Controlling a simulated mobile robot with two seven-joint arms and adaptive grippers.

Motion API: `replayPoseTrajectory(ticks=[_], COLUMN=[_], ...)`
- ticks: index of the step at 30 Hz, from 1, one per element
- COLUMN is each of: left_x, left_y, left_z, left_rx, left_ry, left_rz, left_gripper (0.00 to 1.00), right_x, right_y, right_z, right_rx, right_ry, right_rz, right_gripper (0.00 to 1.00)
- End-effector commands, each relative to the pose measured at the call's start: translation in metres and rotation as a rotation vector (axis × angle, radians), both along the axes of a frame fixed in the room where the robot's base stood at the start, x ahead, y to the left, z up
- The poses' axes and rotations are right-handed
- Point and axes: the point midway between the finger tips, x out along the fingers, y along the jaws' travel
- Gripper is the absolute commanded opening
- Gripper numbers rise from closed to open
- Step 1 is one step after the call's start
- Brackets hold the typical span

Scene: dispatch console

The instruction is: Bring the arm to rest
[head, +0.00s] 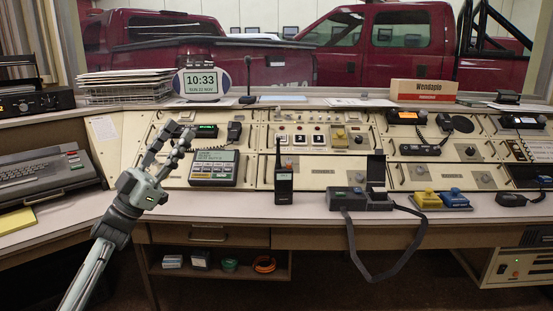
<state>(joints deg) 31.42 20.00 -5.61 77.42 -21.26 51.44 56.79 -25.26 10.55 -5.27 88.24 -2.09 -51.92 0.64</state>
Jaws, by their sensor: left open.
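My left arm comes in from the lower left, and its gripper (172,137) is raised over the left part of the dispatch console (255,165). Its two fingers are spread apart with nothing between them. The fingertips show in front of the console's sloped panel, left of a desk unit with a small screen (214,167). I cannot tell whether the gripper touches the panel; it looks apart from it. My right gripper is not in view.
A handheld radio (284,187) stands upright on the desk. Right of it are a dark device (347,199) with a hanging cable, and yellow (427,199) and blue (453,198) blocks. A keyboard machine (40,175) is at left. The desk strip (240,208) before the radio is clear.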

Motion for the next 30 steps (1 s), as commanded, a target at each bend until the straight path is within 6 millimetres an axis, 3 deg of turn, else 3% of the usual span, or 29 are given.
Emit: replayPoseTrajectory(ticks=[4, 7, 10, 13, 17, 24, 30], left_x=[0.050, 0.087, 0.119, 0.135, 0.135, 0.103, 0.062], left_y=[0.034, 0.067, 0.106, 0.139, 0.167, 0.192, 0.180], left_z=[-0.014, -0.038, -0.081, -0.131, -0.191, -0.279, -0.359], left_rx=[-0.021, -0.009, 0.043, 0.133, 0.269, 0.535, 0.635], left_ry=[0.132, 0.274, 0.468, 0.676, 0.913, 1.276, 1.412], left_rz=[0.250, 0.457, 0.676, 0.852, 0.987, 1.076, 1.037], left_gripper=[0.46, 0.46, 0.46, 0.46, 0.46, 0.46, 0.46], right_x=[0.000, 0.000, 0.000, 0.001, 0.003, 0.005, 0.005], right_y=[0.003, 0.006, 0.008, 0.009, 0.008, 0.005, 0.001], right_z=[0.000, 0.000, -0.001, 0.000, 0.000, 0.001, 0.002], right_rx=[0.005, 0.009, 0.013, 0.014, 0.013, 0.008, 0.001], right_ry=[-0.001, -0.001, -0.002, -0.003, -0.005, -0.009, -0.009], right_rz=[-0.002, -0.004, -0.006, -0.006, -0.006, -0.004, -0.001], right_gripper=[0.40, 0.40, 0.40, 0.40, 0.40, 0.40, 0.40])
